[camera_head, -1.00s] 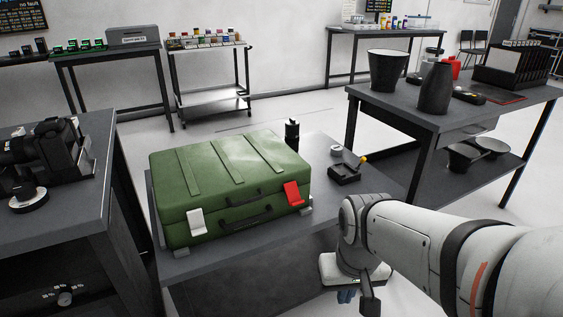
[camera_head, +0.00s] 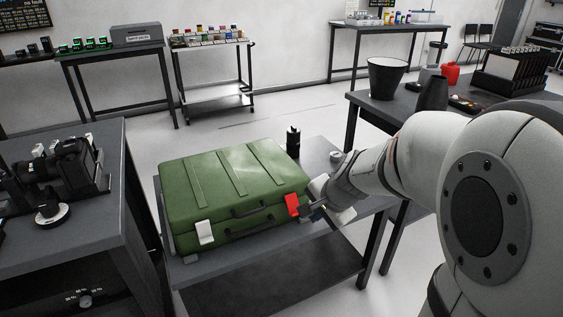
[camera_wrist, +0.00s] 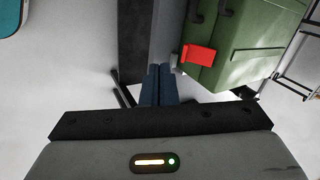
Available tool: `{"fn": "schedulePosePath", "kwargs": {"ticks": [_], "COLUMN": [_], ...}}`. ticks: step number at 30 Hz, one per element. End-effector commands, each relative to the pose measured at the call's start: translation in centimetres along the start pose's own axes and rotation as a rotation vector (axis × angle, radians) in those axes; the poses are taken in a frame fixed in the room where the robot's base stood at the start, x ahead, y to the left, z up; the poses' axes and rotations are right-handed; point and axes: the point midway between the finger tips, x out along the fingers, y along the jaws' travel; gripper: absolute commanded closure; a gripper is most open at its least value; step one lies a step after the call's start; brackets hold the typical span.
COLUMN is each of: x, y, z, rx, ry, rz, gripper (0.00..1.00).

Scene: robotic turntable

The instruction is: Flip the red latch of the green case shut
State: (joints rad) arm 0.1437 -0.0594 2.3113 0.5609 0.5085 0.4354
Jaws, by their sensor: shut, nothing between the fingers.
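The green case (camera_head: 225,181) lies with its lid down on a dark grey table. Its red latch (camera_head: 292,204) is on the right part of the front face, and a white latch (camera_head: 204,233) is on the left part. In the head view my gripper (camera_head: 308,209) is just right of the red latch, partly hidden by my arm. In the wrist view my gripper (camera_wrist: 158,72) is shut and empty, with its blue-grey fingertips left of and a little below the red latch (camera_wrist: 199,57). A gap shows between fingertips and latch. The green case (camera_wrist: 250,45) fills the upper right there.
The case's table (camera_head: 230,262) has a small black bottle (camera_head: 293,142) behind the case. A table with a camera (camera_head: 75,165) stands at the left. A table with a black bucket (camera_head: 386,77) stands at the back right. Floor is open behind the case.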

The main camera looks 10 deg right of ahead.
Motion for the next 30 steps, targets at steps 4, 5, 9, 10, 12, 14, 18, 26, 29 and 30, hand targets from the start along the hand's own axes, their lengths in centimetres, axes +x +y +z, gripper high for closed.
{"fn": "schedulePosePath", "kwargs": {"ticks": [4,5,9,10,12,14,18,26,29,30], "x": [-0.5,-0.5,-0.2,-0.2,-0.2,-0.2,0.5,5.3,7.6,8.4], "y": [-2.0,-2.1,-2.2,-2.2,-2.1,-2.1,-2.1,-2.1,-2.2,-2.2], "z": [-2.8,-3.1,-3.3,-3.2,-3.2,-3.2,-3.2,-3.4,-3.6,-3.6], "rx": [0.190,0.205,0.222,0.221,0.219,0.219,0.218,0.217,0.217,0.216], "ry": [0.043,0.047,0.051,0.051,0.051,0.051,0.050,0.048,0.049,0.049], "rz": [-0.051,-0.056,-0.062,-0.062,-0.062,-0.061,-0.060,-0.057,-0.057,-0.057], "gripper": [1.00,1.00,1.00,1.00,1.00,1.00,1.00,1.00,1.00,1.00]}}
